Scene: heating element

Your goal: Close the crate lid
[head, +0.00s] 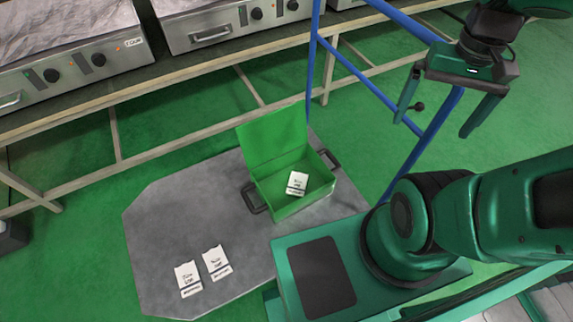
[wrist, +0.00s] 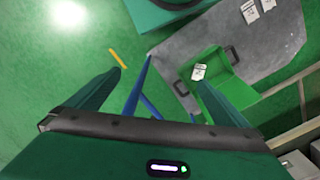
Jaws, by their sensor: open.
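The green crate (head: 309,196) stands on a grey platform in the head view, with dark handles on two sides. Its green lid (head: 272,138) is open and stands up along the crate's far edge. One white labelled packet (head: 297,184) lies inside the crate. My gripper (head: 434,128) is open and empty, raised to the right of the crate and well apart from it. In the wrist view the crate (wrist: 229,88) shows beyond one finger of my gripper (wrist: 158,98), with the packet (wrist: 199,71) inside. That finger partly hides the crate and lid.
Two white packets (head: 188,278) (head: 215,261) lie on the grey platform (head: 165,225) left of the crate. A blue frame post (head: 312,65) stands just behind the crate. A bench with ovens (head: 90,50) runs along the back. Green floor between bench and platform is clear.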

